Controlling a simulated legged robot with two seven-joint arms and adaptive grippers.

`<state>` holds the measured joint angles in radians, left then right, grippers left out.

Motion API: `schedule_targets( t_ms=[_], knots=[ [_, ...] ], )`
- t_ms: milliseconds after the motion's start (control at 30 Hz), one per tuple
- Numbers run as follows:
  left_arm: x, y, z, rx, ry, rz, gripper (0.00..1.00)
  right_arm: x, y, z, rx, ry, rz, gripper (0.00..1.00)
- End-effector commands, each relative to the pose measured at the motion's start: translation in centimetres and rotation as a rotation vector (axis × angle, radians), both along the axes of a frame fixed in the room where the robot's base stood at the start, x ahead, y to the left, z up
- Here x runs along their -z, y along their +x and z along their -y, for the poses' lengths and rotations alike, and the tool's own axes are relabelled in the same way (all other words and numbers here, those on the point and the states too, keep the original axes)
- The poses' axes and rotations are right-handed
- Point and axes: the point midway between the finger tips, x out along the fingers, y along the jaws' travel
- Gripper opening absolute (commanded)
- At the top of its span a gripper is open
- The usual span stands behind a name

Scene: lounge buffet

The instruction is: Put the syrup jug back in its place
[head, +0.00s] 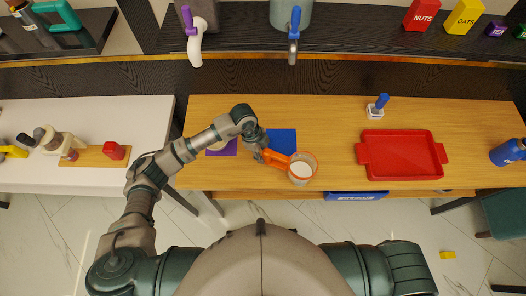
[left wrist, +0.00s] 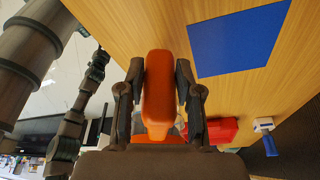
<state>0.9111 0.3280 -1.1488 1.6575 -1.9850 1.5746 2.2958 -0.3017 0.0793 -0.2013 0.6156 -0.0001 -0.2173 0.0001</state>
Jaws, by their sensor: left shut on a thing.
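The jug (head: 303,168) has a clear body with an orange rim and handle and something white inside. It is over the front part of the wooden counter, right of a blue mat (head: 285,138). My left gripper (head: 266,156) is shut on its orange handle, which fills the middle of the left wrist view (left wrist: 158,85). In that view the gripper's dark fingers lie on both sides of the handle, and the blue mat (left wrist: 238,40) shows bare. I cannot tell whether the jug's base touches the counter. My right gripper is not in view.
A purple mat (head: 229,149) lies left of the blue mat, partly hidden by my arm. A red tray (head: 402,154), a blue-handled stamp-like item (head: 378,105) and a blue bottle (head: 507,152) stand to the right. Dispenser taps (head: 294,35) overhang the back.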

Motion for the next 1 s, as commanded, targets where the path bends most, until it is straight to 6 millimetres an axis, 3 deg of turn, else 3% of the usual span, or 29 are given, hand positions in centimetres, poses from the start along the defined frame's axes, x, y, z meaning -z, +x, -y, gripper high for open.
schedule_targets(
  t_ms=[100,200,467,667,700,767,1000],
  knots=[
    [0.1,1.8,0.1,-0.001,-0.001,0.002,0.00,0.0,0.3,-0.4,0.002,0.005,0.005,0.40],
    [0.3,2.3,0.1,0.001,-0.001,0.001,0.00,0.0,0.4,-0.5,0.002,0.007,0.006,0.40],
    [3.4,2.3,0.0,0.001,0.001,-0.002,0.00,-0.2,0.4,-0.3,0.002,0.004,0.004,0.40],
    [3.7,2.3,0.0,0.002,0.001,0.001,0.00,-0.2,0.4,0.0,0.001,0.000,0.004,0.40],
    [3.8,2.3,0.0,0.001,0.001,0.001,0.42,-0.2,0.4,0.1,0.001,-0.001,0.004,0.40],
    [3.8,2.3,0.0,0.001,0.001,0.001,0.57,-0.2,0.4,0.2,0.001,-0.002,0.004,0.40],
    [3.8,2.3,0.0,0.001,0.001,0.000,0.60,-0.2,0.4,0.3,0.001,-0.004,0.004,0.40]
  ],
)
